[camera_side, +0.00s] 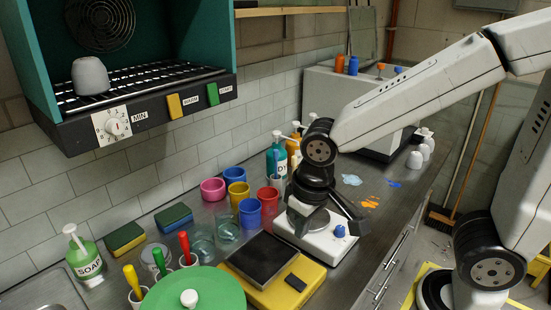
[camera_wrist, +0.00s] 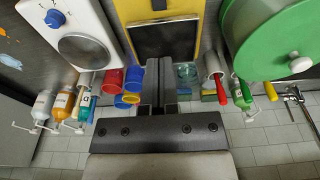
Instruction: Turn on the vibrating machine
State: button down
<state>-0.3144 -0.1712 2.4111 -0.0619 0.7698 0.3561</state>
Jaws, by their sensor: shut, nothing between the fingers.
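My gripper (camera_side: 352,218) is shut and empty, held above the bench over a white machine with a round plate and a blue knob (camera_side: 340,231). Its closed fingers also show in the wrist view (camera_wrist: 159,68). The white machine (camera_wrist: 82,35) is at the upper left there, with its blue knob clear of the fingers. I cannot tell for certain that it is the vibrating machine. My gripper partly hides it in the side view. A yellow machine (camera_side: 275,291) with a dark square plate stands beside it, and shows ahead of the fingertips in the wrist view (camera_wrist: 191,22).
A wall-mounted teal unit (camera_side: 45,62) has a dial and yellow and green switches. Colored cups (camera_side: 250,213), bottles (camera_side: 276,160) and sponges (camera_side: 173,218) stand along the tiled wall. A green round lid (camera_side: 215,292) is at the front. Paint spots mark the bench to the right.

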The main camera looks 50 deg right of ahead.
aim_at(297, 281)
jog(key=shift+w+f, duration=0.3)
jog(key=shift+f, duration=1.95)
jog(key=shift+w+f, duration=0.35)
jog(key=shift+f, duration=1.95)
jog(key=shift+w+f, duration=0.3)
jog(key=shift+f, duration=1.95)
jog(key=shift+w+d+f+g, duration=0.15)
jog(key=shift+f+g, duration=0.1)
jog(key=shift+g, duration=0.25)
jog(key=shift+s, duration=0.25)
jog(key=shift+s+r, duration=0.25)
jog(key=shift+s, duration=0.3)
jog(key=shift+r, duration=0.2)
